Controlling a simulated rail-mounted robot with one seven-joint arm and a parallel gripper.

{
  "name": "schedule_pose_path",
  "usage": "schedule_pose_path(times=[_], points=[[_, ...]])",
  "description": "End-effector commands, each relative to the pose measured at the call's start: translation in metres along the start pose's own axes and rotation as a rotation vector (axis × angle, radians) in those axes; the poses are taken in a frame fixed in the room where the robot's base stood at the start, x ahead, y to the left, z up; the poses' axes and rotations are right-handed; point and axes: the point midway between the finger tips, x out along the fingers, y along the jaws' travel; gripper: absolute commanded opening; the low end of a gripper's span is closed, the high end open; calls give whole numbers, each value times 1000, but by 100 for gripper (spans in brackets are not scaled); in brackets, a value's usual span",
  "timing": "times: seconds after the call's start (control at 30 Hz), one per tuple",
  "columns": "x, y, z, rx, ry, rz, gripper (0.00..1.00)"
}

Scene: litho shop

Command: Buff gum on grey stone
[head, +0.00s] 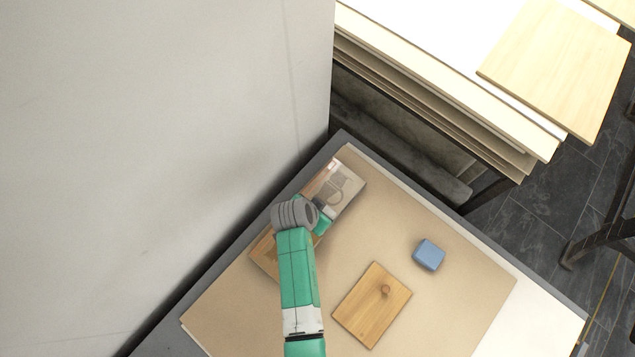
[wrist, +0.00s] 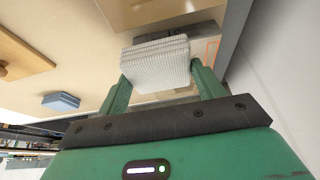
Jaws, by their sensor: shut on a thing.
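My gripper (wrist: 158,76) is shut on a pale, ribbed, folded cloth pad (wrist: 155,60), which sits between its two green fingers in the wrist view. In the head view my gripper (head: 324,219) is over a long wooden piece, partly hidden by my grey wrist. A light grey stone (head: 345,181) with faint curved marks lies at the upper right end of that piece. In the wrist view a grey surface (wrist: 193,31), likely the stone, shows behind the pad. I cannot tell whether the pad touches it.
The long wooden piece (head: 262,256) lies along the bench's wall side. A wooden board with a knob (head: 367,318) and a blue block (head: 428,254) lie on the tan bench sheet (head: 460,285). Bare sheet surrounds them. A pale wall is at left, a stacked-board table (head: 440,75) behind.

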Motion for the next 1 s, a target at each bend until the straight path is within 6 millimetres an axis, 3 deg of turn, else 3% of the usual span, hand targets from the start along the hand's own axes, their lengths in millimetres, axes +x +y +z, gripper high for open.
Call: schedule_pose_path(times=[0.5,1.0], points=[[-45,1,-19,2,0,1,49],[-51,1,-22,2,0,1,49]])
